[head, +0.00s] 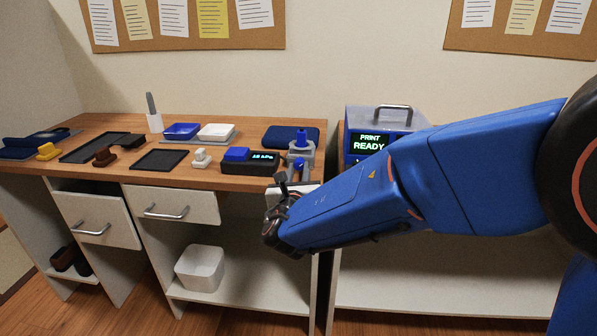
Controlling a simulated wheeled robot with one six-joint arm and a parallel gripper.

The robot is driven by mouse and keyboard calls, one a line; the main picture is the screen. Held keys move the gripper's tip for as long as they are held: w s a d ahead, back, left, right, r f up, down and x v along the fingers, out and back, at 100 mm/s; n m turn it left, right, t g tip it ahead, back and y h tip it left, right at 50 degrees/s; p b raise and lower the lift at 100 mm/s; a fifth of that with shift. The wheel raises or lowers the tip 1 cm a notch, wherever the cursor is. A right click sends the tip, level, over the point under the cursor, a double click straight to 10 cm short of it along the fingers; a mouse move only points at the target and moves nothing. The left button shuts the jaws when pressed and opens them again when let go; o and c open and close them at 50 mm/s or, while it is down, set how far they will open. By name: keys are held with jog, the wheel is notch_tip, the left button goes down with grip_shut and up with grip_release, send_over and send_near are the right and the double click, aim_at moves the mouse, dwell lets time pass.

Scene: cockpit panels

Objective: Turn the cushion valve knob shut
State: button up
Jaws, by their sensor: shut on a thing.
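The cushion valve appears to be the grey fixture (300,151) at the right end of the wooden desk, with a blue cap on top. A blue knob (302,164) shows low on its front side. My gripper (294,179) reaches up to it from below the desk's front edge, its dark fingertips close around the knob's lower part. It is shut on the knob, though the contact is small and partly hidden by the gripper. A dark blue cushion (286,137) lies behind the valve. A black gauge box (262,166) with a lit kPa display stands left of it.
A blue printer (358,135) reading "PRINT READY" stands right of the valve, partly behind my arm. White drawers (170,207) are below.

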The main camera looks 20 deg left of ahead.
jog(key=shift+n, duration=0.3)
jog(key=o, duration=1.1)
jog(key=shift+c, duration=0.2)
jog(key=v, duration=1.7)
jog(key=shift+s, duration=0.2)
jog(key=shift+d, duration=0.1)
